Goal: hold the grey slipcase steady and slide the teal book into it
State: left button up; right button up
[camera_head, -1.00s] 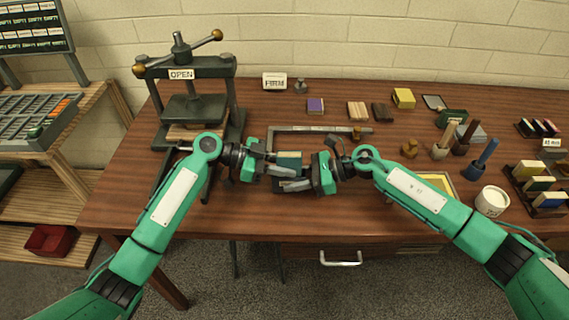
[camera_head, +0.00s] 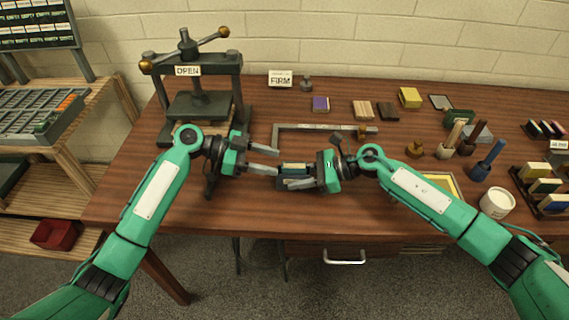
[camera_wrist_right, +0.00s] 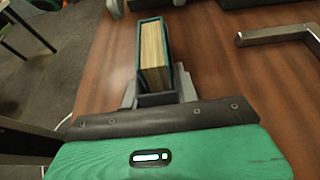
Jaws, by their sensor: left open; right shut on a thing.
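The teal book (camera_head: 296,166) is at the table's front middle, with its cream page block and teal cover edges showing in the right wrist view (camera_wrist_right: 153,50). The dark grey slipcase (camera_wrist_right: 156,99) is at the book's near end, between the fingers of my right gripper (camera_head: 288,178). That gripper is shut on the slipcase, coming from the right. How deep the book sits in the slipcase I cannot tell. My left gripper (camera_head: 278,162) is open and empty, just left of the book, its fingertips close to it.
A metal corner square (camera_head: 310,127) lies behind the book. A press (camera_head: 195,105) marked OPEN stands back left. Brush pots (camera_head: 480,172), a white tub (camera_head: 497,202) and a yellow-lined tray (camera_head: 445,185) are at the right. The table's front edge is close and clear.

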pick_arm(q)
jog(key=v, duration=0.6)
jog(key=shift+a, duration=0.15)
pick_arm(e)
jog(key=o, duration=1.1)
jog(key=shift+o, duration=0.2)
